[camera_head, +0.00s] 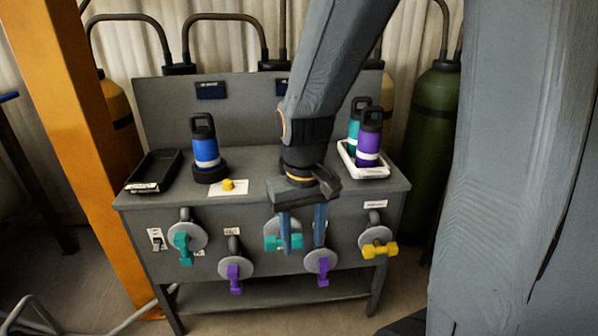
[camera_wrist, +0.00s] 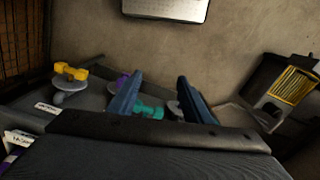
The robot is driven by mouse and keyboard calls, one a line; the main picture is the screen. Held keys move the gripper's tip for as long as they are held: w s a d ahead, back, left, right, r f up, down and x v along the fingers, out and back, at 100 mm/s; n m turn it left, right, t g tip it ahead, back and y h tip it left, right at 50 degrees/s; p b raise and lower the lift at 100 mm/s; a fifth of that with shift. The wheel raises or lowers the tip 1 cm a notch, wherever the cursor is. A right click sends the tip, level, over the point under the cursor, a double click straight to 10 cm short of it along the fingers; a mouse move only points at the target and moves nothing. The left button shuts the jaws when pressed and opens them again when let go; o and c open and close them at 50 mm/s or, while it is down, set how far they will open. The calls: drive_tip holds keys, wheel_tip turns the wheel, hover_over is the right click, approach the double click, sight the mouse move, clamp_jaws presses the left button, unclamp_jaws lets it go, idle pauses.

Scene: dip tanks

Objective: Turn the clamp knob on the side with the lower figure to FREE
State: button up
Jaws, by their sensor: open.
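The front panel (camera_head: 203,257) of a grey bench carries several round grey discs with coloured handles. They are a left teal handle (camera_head: 181,247), a left purple handle (camera_head: 234,279), a middle teal handle (camera_head: 275,242), a right purple handle (camera_head: 323,270) and a yellow handle (camera_head: 379,249). Two small dark displays, left (camera_head: 211,90) and right (camera_head: 283,87), sit on the back board; their figures are unreadable. I cannot tell which handle is the clamp knob. My gripper (camera_head: 303,240) is open and empty, pointing down before the middle teal handle. The wrist view shows this handle (camera_wrist: 149,111) near my fingers and the yellow handle (camera_wrist: 70,71).
On the bench top stand a black tray (camera_head: 141,187), a blue bottle (camera_head: 206,150), a small yellow knob (camera_head: 228,184) on a white plate, and a white tray (camera_head: 371,173) with teal and purple bottles. An orange post (camera_head: 95,130) stands left, a green cylinder (camera_head: 433,130) right.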

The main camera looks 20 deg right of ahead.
drive_tip(key=w+d+m, duration=0.1)
drive_tip(key=w+d, duration=0.5)
drive_tip(key=w, duration=0.3)
drive_tip(key=w+d+r+m, duration=0.1)
drive_tip(key=w+d, duration=0.5)
drive_tip(key=w, duration=0.4)
drive_tip(key=w+d+r, duration=0.1)
drive_tip(key=w+d, duration=0.6)
drive_tip(key=w, duration=0.3)
drive_tip(key=shift+w+d+r+m, duration=0.15)
drive_tip(key=shift+r+m, duration=0.1)
drive_tip(key=shift+m, duration=0.15)
drive_tip(key=shift+w+f, duration=0.1)
drive_tip(key=shift+f, duration=0.1)
wheel_tip(320, 180, down, 7)
drive_tip(key=shift+f+p, duration=0.15)
drive_tip(key=shift+p, duration=0.3)
drive_tip(key=c, duration=1.1)
drive_tip(key=shift+o, duration=0.2)
